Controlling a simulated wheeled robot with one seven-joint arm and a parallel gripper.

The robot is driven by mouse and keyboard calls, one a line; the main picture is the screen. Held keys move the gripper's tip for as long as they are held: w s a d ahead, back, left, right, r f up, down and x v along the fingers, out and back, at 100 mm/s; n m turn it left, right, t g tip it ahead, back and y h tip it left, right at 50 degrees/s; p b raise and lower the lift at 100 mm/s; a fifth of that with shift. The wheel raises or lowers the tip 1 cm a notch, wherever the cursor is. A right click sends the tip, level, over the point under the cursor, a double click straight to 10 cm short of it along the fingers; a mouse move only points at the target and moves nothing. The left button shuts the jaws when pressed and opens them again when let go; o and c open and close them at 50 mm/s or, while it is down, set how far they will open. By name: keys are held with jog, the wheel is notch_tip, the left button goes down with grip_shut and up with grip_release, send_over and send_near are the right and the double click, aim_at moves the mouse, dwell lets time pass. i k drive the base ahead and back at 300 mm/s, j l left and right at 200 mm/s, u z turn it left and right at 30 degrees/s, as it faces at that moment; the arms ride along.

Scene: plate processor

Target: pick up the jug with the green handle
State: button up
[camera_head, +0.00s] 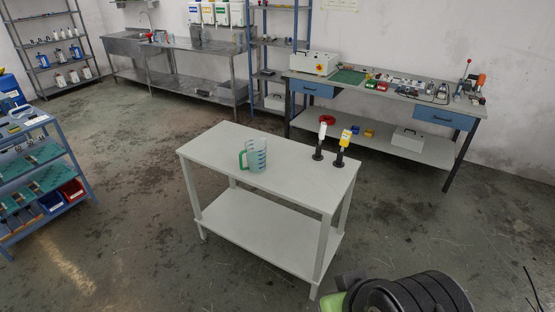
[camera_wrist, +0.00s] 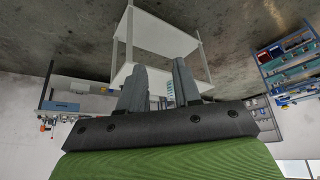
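The jug with the green handle (camera_head: 256,156) stands upright on the white table in the head view. It is clear plastic with dark markings, and its green handle faces left. In the wrist view, which is upside down, a small part of the jug (camera_wrist: 170,91) shows between my fingers, mostly hidden by the right-hand one. My gripper (camera_wrist: 158,66) has its two dark fingers apart with nothing held between them. It is well away from the jug.
The white table (camera_head: 215,140) has a lower shelf. A workbench (camera_head: 400,92) is behind, a blue shelf cart (camera_head: 60,150) at the left. Floor around the table is clear.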

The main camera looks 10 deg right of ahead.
aim_at(255, 150)
jog(key=i+j, duration=0.25)
jog(key=i, duration=0.15)
jog(key=i+j+u, duration=0.1)
jog(key=i+j, duration=0.15)
jog(key=i, duration=0.2)
jog(key=i+j, duration=0.25)
jog(key=i, duration=0.2)
jog(key=i+j+u, duration=0.15)
jog(key=i, duration=0.25)
jog(key=i+j, duration=0.25)
jog(key=i, duration=0.2)
